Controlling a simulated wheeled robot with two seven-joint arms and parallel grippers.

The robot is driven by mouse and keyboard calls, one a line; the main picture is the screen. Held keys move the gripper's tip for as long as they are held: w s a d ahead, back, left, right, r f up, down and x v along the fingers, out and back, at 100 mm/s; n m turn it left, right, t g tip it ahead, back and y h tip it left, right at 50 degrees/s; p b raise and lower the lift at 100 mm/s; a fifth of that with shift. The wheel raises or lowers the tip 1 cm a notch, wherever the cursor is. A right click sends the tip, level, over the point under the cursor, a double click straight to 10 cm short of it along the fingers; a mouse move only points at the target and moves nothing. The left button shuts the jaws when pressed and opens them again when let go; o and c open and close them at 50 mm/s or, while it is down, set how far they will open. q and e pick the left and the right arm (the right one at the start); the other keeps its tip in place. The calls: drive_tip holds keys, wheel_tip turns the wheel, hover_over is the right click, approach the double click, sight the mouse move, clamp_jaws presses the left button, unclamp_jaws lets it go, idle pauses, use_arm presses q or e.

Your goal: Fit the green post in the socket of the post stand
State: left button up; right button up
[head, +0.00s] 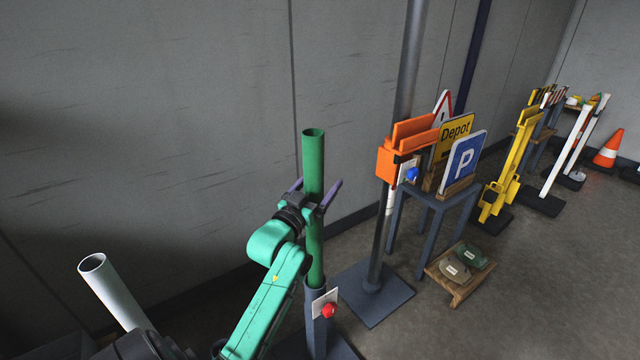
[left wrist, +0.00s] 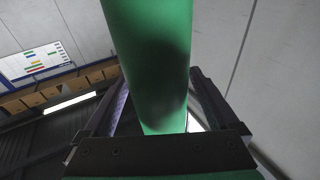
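The green post (head: 314,160) is a hollow tube standing nearly upright. Its lower end meets the top of the grey post stand (head: 316,335) and appears to be inside its socket; how deep is hidden. The stand carries a white plate and a red knob (head: 328,310). My left gripper (head: 316,190) is around the post's middle, its two fingers spread on either side. In the left wrist view the post (left wrist: 150,60) runs between the fingers, with a gap visible at the right finger. My right gripper is not in view.
An orange clamp (head: 393,165) sits on a grey pole right of the post. A grey table (head: 438,200) with signs and a low wooden stool (head: 460,285) stand farther right. A white tube (head: 112,290) leans at lower left. The wall is close behind.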

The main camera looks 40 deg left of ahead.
use_arm(q)
drive_tip(key=shift+f, duration=0.2)
drive_tip(key=shift+s+f, duration=0.1)
drive_tip(key=shift+s, duration=0.2)
drive_tip(key=b+v, duration=0.1)
drive_tip(key=v, duration=1.2)
drive_tip(key=shift+s+d+b, duration=0.25)
drive_tip(key=shift+s+b, duration=0.15)
